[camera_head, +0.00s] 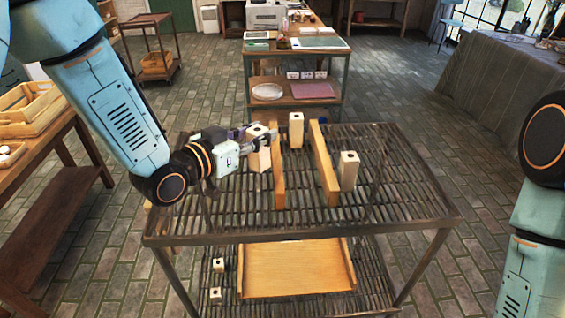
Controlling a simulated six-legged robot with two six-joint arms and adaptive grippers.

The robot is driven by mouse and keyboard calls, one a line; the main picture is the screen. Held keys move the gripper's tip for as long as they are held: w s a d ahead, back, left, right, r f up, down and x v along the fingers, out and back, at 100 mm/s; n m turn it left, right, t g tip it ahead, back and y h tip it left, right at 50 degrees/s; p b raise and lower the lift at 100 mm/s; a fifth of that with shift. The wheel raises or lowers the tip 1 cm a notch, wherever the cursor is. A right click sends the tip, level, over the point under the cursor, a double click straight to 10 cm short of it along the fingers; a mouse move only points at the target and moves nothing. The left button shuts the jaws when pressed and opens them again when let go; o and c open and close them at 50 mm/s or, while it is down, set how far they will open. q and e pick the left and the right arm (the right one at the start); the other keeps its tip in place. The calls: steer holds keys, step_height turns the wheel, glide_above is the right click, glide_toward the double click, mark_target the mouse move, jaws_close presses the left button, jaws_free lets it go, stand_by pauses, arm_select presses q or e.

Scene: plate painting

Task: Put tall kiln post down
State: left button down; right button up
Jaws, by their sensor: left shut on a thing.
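My left gripper (257,138) reaches in from the left over the slatted metal rack (405,205). It is shut on a pale square kiln post (259,158) with a dark hole in its top. The post looks about upright, just left of a long wooden bar; I cannot tell whether its foot touches the slats. Two similar posts stand on the rack, one at the back (296,132) and one at the right (348,172). My right arm shows at the right edge, but its gripper is out of view.
Two long wooden bars, left (278,180) and right (324,165), lie on the rack. A wooden tray (295,268) and two short blocks, upper (218,266) and lower (215,296), are on its lower shelf. The rack's right side is clear.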

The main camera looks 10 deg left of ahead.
mark_target(253, 167)
arm_select(q)
step_height(253, 167, down, 4)
steer(key=shift+w+a+r, duration=0.15)
steer(key=shift+r, duration=0.05)
steer(key=shift+a+f, duration=0.15)
steer(key=shift+f, duration=0.2)
steer(key=shift+f+b, duration=0.3)
steer(key=shift+b, duration=0.05)
steer(key=shift+s+f, duration=0.2)
steer(key=shift+f, duration=0.35)
steer(key=shift+s+f, duration=0.15)
steer(key=shift+f, duration=0.7)
steer(key=shift+w+f, duration=0.2)
steer(key=shift+w, duration=0.15)
steer(key=shift+s+b, duration=0.25)
steer(key=shift+b, duration=0.15)
steer(key=c, duration=1.4)
jaws_free()
steer(key=o, duration=0.4)
steer(key=shift+w+f, duration=0.15)
steer(key=shift+w, duration=0.05)
steer(key=shift+o, duration=0.2)
steer(key=shift+s, duration=0.1)
